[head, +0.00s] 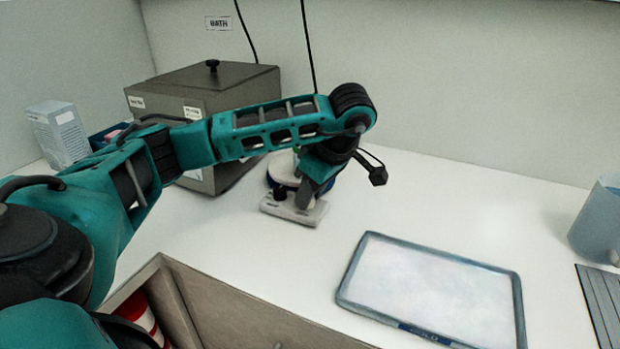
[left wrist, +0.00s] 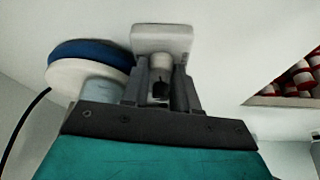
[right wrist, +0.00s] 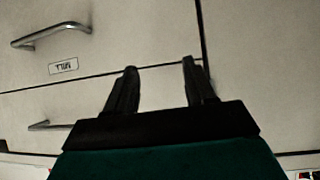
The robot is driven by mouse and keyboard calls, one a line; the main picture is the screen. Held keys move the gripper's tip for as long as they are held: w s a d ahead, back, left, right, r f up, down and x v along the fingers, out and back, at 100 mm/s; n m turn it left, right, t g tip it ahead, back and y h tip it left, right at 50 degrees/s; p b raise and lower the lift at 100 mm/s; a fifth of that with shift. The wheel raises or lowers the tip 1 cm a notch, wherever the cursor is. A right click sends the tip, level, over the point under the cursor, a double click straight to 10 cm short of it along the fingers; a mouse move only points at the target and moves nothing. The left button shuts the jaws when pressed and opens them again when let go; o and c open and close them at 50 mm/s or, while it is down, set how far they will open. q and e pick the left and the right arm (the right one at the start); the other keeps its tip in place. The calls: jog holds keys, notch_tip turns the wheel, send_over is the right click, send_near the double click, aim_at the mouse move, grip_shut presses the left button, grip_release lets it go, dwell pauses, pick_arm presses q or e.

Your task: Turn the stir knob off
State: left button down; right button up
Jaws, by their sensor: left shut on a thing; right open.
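The stirrer's white base (head: 315,217) stands on the counter in front of the grey box, and it also shows in the left wrist view (left wrist: 161,37). A white and blue round plate (left wrist: 90,68) sits beside it. My left gripper (head: 292,196) reaches down onto the base. In the left wrist view its fingers (left wrist: 161,80) are shut on a small pale knob (left wrist: 160,62) between them. The knob's mark and angle cannot be made out. My right gripper (right wrist: 159,66) is open and empty, in front of drawer fronts.
A grey lidded box (head: 215,95) stands behind my left arm. A small white carton (head: 62,135) is at the left. A blue-rimmed tray (head: 430,290) lies at the front right, near a pale blue container (head: 598,222). An open drawer (head: 150,300) holds red and white items.

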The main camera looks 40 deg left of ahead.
pick_arm(q)
jog(key=shift+r+n+g+p, duration=0.15)
jog(key=shift+n+g+p, duration=0.25)
jog(key=shift+n, duration=0.4)
jog(key=shift+w+n+g+h+p, duration=0.1)
jog(key=shift+n+g+h+p, duration=0.2)
jog(key=shift+n+p, duration=0.6)
jog(key=c, duration=0.9)
grip_release()
jog(key=shift+o, duration=0.2)
jog(key=p+v, duration=0.3)
jog(key=v, duration=0.9)
jog(key=shift+d+r, duration=0.15)
jog(key=shift+r, duration=0.1)
